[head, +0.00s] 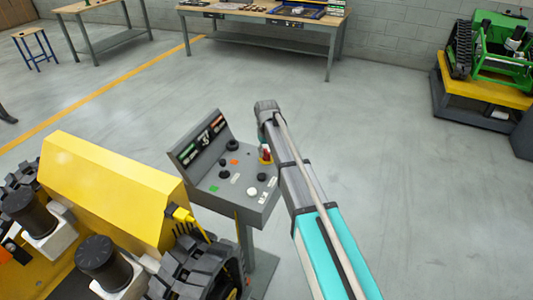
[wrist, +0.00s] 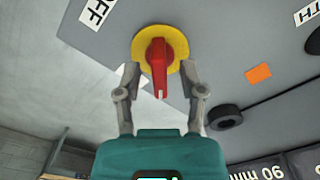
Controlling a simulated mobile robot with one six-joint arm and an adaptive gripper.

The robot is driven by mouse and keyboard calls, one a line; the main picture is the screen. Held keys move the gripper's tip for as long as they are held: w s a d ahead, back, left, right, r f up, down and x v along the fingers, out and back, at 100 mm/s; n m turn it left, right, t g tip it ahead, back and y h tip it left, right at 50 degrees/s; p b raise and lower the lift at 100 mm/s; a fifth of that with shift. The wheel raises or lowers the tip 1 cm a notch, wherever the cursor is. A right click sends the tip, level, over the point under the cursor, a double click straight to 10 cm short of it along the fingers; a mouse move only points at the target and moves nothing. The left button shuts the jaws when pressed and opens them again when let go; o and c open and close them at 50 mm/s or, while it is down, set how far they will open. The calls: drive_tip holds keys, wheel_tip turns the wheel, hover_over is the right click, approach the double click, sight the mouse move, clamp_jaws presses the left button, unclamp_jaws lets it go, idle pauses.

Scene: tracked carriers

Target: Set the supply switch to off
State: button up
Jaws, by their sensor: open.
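The supply switch is a red rotary knob (wrist: 157,55) on a yellow round plate (wrist: 172,44). In the head view the red knob (head: 266,152) sits at the right edge of the grey control panel (head: 212,187), partly behind my arm. A white mark on the knob's handle points down in the wrist view. A label reading OFF (wrist: 97,12) lies up and left of the knob. My gripper (wrist: 159,72) is open, with one finger on each side of the red handle. I cannot tell whether the fingers touch it.
A white label (wrist: 120,74) is partly hidden behind the left finger. Other buttons, including a black one (wrist: 223,117), sit near. A yellow tracked machine (head: 110,185) stands close left of the panel.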

clamp_jaws()
drive_tip(key=shift+n, duration=0.5)
drive_tip(key=n, duration=0.3)
drive_tip(key=shift+n, duration=2.3)
